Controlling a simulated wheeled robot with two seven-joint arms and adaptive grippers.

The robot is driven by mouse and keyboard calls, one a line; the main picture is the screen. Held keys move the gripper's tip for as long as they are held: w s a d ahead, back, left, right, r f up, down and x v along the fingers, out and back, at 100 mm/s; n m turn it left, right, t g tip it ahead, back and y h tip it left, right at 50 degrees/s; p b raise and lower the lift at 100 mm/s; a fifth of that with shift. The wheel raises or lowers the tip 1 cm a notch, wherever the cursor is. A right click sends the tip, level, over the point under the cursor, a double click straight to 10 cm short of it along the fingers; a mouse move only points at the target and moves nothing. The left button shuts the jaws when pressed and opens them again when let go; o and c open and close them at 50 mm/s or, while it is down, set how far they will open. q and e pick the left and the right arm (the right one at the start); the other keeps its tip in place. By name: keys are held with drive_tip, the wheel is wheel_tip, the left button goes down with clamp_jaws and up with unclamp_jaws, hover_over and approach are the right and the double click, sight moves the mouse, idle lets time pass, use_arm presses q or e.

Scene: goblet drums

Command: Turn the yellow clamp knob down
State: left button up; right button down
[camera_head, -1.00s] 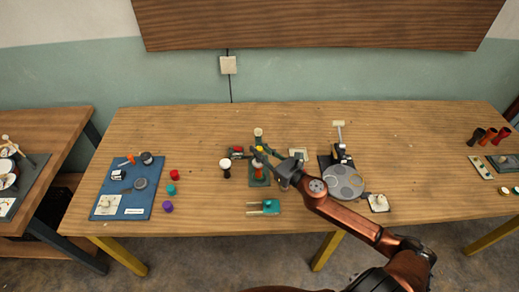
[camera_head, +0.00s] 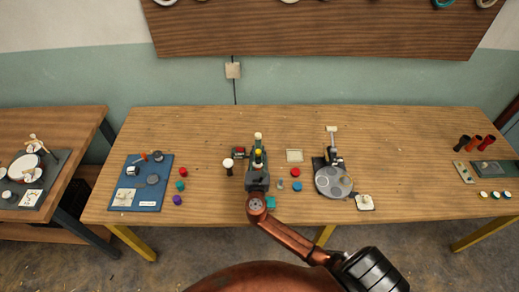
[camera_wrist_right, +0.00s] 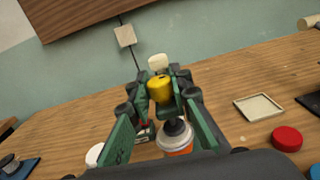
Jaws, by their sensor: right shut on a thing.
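The yellow clamp knob (camera_wrist_right: 159,88) sits between the green fingertips of my right gripper (camera_wrist_right: 161,97) in the right wrist view, and the gripper is shut on it. A cream cap (camera_wrist_right: 157,62) shows just behind the knob. My left gripper is not in view.
A white-topped post (camera_head: 228,163) stands just left of the stand. To the right are a beige tray (camera_head: 294,156), red and blue caps, and a grey round plate (camera_head: 333,181). A blue board (camera_head: 140,184) lies at left.

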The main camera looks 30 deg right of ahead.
drive_tip(key=shift+w+a+m+g+h, duration=0.1)
drive_tip(key=shift+a+m+g+h, duration=0.05)
drive_tip(key=shift+m+g+h, duration=1.65)
drive_tip(key=shift+g+h, duration=0.2)
drive_tip(key=shift+h, duration=0.1)
drive_tip(key=shift+m+g+h, duration=1.4)
drive_tip(key=shift+m+g, duration=0.4)
drive_tip(key=shift+g, duration=0.6)
drive_tip(key=c, duration=1.7)
unclamp_jaws()
drive_tip(key=shift+c, duration=0.2)
